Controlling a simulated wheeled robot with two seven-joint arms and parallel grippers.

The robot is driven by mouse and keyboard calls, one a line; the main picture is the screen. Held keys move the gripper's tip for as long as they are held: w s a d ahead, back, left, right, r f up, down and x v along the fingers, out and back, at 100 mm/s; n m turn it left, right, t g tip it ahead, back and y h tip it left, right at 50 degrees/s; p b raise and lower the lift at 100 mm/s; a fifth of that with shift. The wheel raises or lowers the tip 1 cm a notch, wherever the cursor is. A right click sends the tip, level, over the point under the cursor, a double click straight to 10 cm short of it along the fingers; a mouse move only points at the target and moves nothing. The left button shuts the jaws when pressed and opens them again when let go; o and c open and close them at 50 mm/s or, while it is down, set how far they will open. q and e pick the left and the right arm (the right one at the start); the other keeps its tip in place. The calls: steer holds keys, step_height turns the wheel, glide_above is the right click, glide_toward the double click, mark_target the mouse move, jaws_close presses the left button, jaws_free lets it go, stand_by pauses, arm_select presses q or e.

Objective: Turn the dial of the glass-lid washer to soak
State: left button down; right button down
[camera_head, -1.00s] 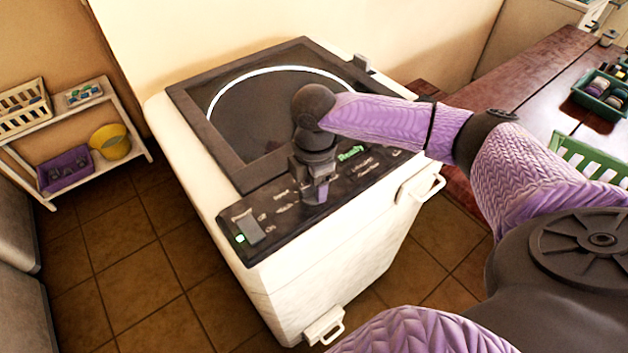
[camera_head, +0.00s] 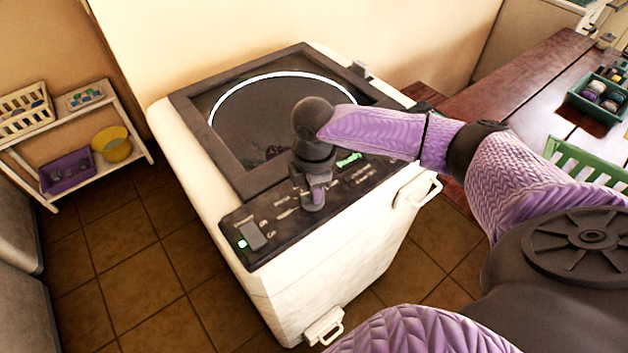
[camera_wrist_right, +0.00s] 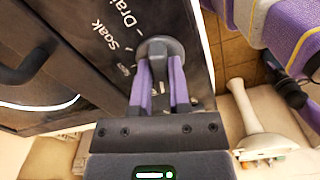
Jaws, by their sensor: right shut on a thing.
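The glass-lid washer (camera_head: 285,310) stands in front of me, its dark-framed lid (camera_head: 205,150) closed over a round window. The black control panel (camera_head: 345,190) runs along its near edge, with a lit green display and a switch with a green light. My right gripper (camera_head: 313,203) reaches down to the panel and is shut on the dial (camera_wrist_right: 158,48), which shows dark grey between the purple fingers in the wrist view. The words "Soak" and "Drain" show left of the dial there. The dial's pointer is hard to make out. My left gripper is not in view.
A white shelf (camera_head: 140,137) at the left holds a cream basket, a purple bin (camera_head: 66,172) and a yellow bucket (camera_head: 112,146). A dark red wooden table (camera_head: 520,75) with a green tray stands at the right. Tiled floor (camera_head: 130,240) is clear left of the washer.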

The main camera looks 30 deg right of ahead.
steer(key=m+p, duration=0.4)
steer(key=p, duration=0.1)
steer(key=m+p, duration=0.2)
steer(key=shift+s+r, duration=0.1)
steer(key=shift+r, duration=0.15)
steer(key=m+p, duration=0.2)
steer(key=m, duration=0.1)
steer(key=shift+a+p, duration=0.1)
steer(key=shift+p, duration=0.25)
steer(key=m+p, duration=0.1)
steer(key=m, duration=0.1)
steer(key=shift+m+p, duration=0.4)
steer(key=m+p, duration=0.2)
steer(key=m, duration=0.1)
steer(key=shift+a+f+m, duration=0.1)
steer(key=shift+m, duration=0.2)
steer(key=m+p, duration=0.1)
steer(key=m, duration=0.2)
steer(key=shift+a+f+m+p, duration=0.1)
steer(key=shift+m+p, duration=0.4)
steer(key=shift+m, duration=1.6)
steer(key=c, duration=0.6)
jaws_free()
